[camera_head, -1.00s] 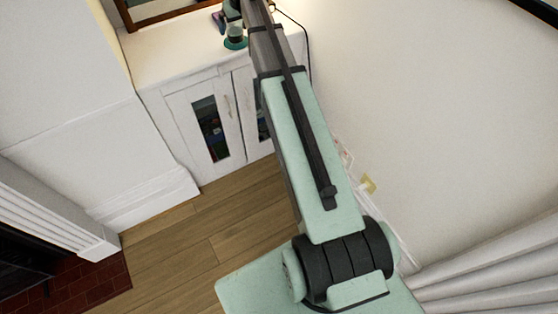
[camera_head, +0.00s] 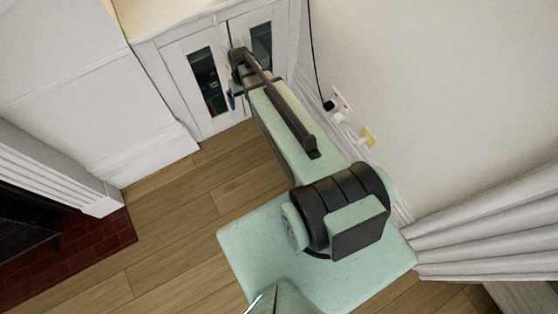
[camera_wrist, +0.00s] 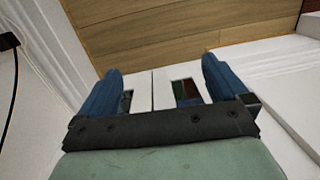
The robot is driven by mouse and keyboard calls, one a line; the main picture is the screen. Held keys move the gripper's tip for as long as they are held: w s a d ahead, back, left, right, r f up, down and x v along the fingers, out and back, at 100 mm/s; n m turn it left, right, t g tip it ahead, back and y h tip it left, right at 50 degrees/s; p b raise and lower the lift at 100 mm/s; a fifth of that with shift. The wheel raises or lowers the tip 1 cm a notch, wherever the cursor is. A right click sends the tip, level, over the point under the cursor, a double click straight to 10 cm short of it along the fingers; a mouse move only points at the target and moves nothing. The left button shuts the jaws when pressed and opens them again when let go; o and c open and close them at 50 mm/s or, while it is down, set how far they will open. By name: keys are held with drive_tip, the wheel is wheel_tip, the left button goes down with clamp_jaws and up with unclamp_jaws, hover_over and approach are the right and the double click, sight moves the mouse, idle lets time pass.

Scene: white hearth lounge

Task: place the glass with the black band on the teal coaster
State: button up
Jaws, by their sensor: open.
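Neither the glass with the black band nor the teal coaster shows in the current views. My gripper (camera_wrist: 162,68) is open in the wrist view, with two blue fingers spread wide and nothing between them. It hangs in front of the white cabinet (camera_head: 178,68), whose doors show beyond the fingers. In the head view the end of my arm is in front of the cabinet doors, and a small blue part of the gripper (camera_head: 232,98) shows there. Most of the cabinet top is cut off by the upper edge of the head view.
A wooden floor (camera_head: 175,215) lies open in front of the cabinet. A fireplace with a red brick hearth (camera_head: 95,250) is at the left. A wall with sockets (camera_head: 342,103) and a black cable (camera_head: 314,60) is on the right. A white pleated curtain (camera_head: 490,235) hangs at lower right.

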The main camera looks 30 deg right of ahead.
drive_tip(key=s+a+f+g, duration=0.2)
drive_tip(key=s+f, duration=0.3)
drive_tip(key=s, duration=0.7)
drive_tip(key=s+a+f+g, duration=0.1)
drive_tip(key=s+f, duration=0.4)
drive_tip(key=s, duration=0.7)
drive_tip(key=s+a+f+g, duration=0.2)
drive_tip(key=s+f, duration=0.3)
drive_tip(key=s, duration=0.7)
drive_tip(key=shift+a+g+h, duration=0.3)
drive_tip(key=shift+g, duration=0.2)
